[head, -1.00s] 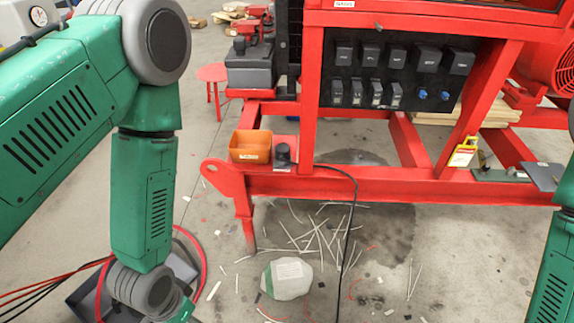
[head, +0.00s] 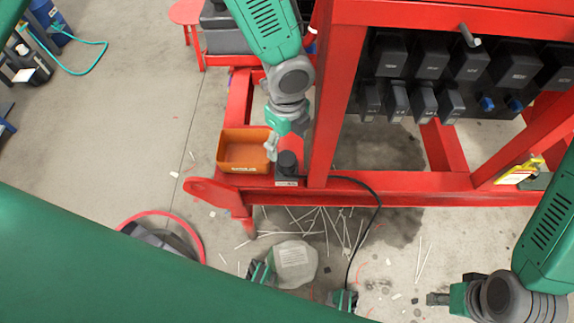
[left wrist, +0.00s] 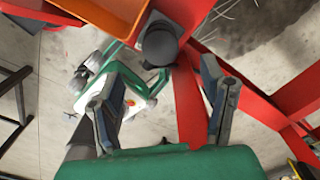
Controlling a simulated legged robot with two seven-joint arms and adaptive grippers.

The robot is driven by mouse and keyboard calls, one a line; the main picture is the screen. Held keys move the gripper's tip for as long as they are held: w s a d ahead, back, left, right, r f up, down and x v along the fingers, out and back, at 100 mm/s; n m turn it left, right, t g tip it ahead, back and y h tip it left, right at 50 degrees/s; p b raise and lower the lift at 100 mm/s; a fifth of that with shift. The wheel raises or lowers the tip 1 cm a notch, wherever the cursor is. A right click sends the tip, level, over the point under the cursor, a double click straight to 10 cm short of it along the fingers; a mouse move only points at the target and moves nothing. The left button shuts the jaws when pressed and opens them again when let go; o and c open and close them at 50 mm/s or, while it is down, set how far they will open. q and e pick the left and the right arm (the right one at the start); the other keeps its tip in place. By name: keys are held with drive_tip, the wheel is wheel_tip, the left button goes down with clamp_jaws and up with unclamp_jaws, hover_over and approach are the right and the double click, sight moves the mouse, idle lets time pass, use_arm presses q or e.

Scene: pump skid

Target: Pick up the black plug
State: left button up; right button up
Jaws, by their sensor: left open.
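The black plug (head: 288,163) stands on a red plate at the left end of the red skid, just right of the orange bin. A black cable runs near it to the right. In the left wrist view the plug (left wrist: 160,45) shows as a round dark top. My left gripper (head: 282,142) is just above the plug in the head view, partly hidden by its own wrist. In the left wrist view its two fingers (left wrist: 162,64) are spread wide, with the plug beyond and between their tips. My right gripper (head: 440,298) is low at the right, away from the plug; its jaw gap is unclear.
The orange bin (head: 244,151) sits close beside my left gripper. A red upright post (head: 335,95) stands just right of it. A panel of black boxes (head: 430,65) is to the right. A rounded stone-like block (head: 295,264) and thin rods lie on the floor.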

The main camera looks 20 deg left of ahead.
sight(287, 158)
use_arm(q)
drive_tip(key=shift+s+d+f, duration=0.1)
drive_tip(key=shift+f, duration=0.8)
drive_tip(key=f, duration=0.1)
drive_tip(key=f+b, duration=0.1)
drive_tip(key=f, duration=0.2)
drive_tip(key=shift+a+f+b, duration=0.3)
drive_tip(key=shift+a+f, duration=0.05)
drive_tip(key=shift+f, duration=0.05)
drive_tip(key=shift+w+f, duration=0.2)
drive_tip(key=shift+f, duration=0.15)
drive_tip(key=shift+d, duration=0.35)
drive_tip(key=shift+c, duration=0.8)
drive_tip(key=c, duration=1.2)
drive_tip(key=shift+a, duration=0.15)
